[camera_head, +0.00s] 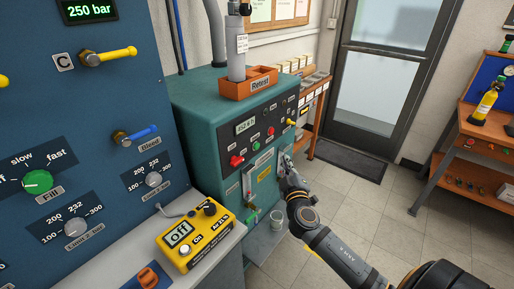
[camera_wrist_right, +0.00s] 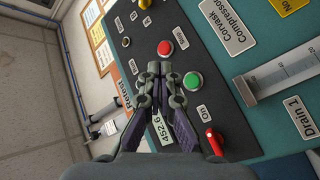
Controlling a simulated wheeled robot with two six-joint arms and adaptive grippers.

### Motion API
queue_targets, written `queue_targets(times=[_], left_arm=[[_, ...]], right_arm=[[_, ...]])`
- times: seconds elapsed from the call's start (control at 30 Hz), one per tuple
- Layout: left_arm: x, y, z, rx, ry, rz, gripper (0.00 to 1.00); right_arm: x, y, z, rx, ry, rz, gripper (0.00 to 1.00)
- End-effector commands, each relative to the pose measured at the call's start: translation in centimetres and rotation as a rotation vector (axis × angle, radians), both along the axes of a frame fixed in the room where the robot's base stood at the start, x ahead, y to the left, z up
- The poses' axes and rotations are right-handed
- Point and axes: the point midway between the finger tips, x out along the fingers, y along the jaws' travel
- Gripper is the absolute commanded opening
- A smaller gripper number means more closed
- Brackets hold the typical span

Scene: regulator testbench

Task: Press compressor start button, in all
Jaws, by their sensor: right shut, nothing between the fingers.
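The compressor is a teal cabinet (camera_head: 190,115) with a dark control panel in the middle of the head view. My right gripper (camera_head: 284,160) is shut and empty in front of the cabinet, low and right of the buttons in the head view. In the wrist view its fingertips (camera_wrist_right: 166,68) appear between the two buttons, close to the green one; contact cannot be told. My left gripper is out of view.
A red knob (camera_head: 236,160) and a gauge tube stand out from the compressor front. An orange "Retest" tray (camera_head: 245,88) with a grey cylinder (camera_head: 236,55) is on top. A yellow device (camera_head: 195,238) lies on the grey ledge at left. Open floor lies to the right.

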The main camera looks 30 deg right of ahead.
Motion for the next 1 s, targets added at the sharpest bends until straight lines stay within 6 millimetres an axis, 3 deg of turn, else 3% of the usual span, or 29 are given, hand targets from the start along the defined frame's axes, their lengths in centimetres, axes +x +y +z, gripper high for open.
queue_targets(times=[0.47, 0.6, 1.0], left_arm=[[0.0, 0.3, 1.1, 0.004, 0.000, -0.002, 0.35], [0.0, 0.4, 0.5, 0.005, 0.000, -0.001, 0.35], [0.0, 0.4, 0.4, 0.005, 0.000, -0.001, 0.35]], right_arm=[[5.7, 2.4, 0.1, 0.005, -0.001, 0.001, 0.00], [7.0, 2.9, -0.1, 0.001, 0.000, 0.000, 0.00], [8.0, 3.3, 0.0, -0.001, 0.001, 0.001, 0.00]])
